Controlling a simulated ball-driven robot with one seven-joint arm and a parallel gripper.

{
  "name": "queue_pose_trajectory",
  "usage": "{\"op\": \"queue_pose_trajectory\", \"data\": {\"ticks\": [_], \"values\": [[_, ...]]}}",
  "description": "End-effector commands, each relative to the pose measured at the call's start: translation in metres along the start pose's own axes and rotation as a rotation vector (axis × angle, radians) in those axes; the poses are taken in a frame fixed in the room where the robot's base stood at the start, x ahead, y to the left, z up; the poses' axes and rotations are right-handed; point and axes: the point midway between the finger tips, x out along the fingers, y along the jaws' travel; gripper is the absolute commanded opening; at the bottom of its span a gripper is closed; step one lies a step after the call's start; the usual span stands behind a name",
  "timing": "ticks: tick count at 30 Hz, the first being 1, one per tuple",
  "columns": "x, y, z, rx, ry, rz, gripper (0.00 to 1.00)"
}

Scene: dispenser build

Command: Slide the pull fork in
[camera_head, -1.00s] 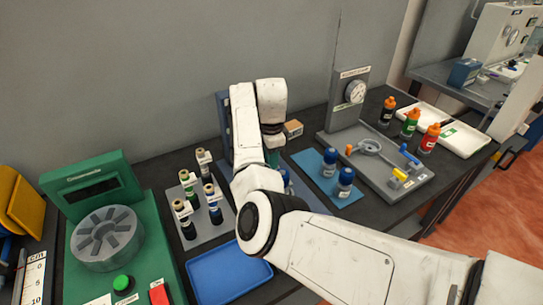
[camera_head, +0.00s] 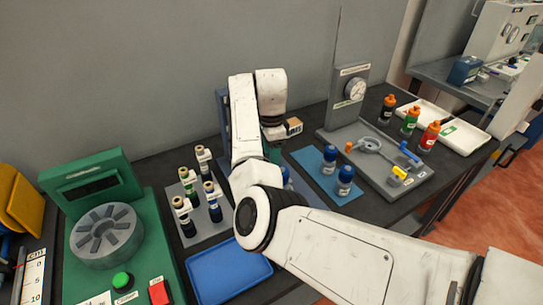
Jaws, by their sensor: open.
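I cannot make out the pull fork; my arm covers the middle of the work area. A blue-grey upright frame (camera_head: 222,112), perhaps the dispenser, shows only as a strip behind my arm. Part of its flat base (camera_head: 308,197) seems to show to the right of my arm. My gripper (camera_head: 273,151) points down in front of the frame, beneath my white wrist. It is open, but its fingertips are mostly hidden, and I cannot see whether they touch anything. A small tan block with a label (camera_head: 294,126) shows just right of my wrist.
Several bottles stand in a grey rack (camera_head: 208,230) left of my arm. A blue tray (camera_head: 228,278) lies in front. Blue-capped jars stand on a blue mat (camera_head: 316,166) at right, beside a grey gauge fixture (camera_head: 383,155). A green machine (camera_head: 103,240) fills the left.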

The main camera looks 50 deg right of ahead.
Motion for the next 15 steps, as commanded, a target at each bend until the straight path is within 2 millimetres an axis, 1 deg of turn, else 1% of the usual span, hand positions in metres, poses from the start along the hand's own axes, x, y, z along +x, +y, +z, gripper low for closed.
{"op": "queue_pose_trajectory", "data": {"ticks": [9,12,15], "values": [[-0.060,-0.001,0.000,0.002,-0.001,-0.004,0.53],[-0.077,0.000,0.001,0.000,-0.002,-0.002,0.53],[-0.086,0.000,0.000,0.000,-0.001,-0.001,0.53]]}}
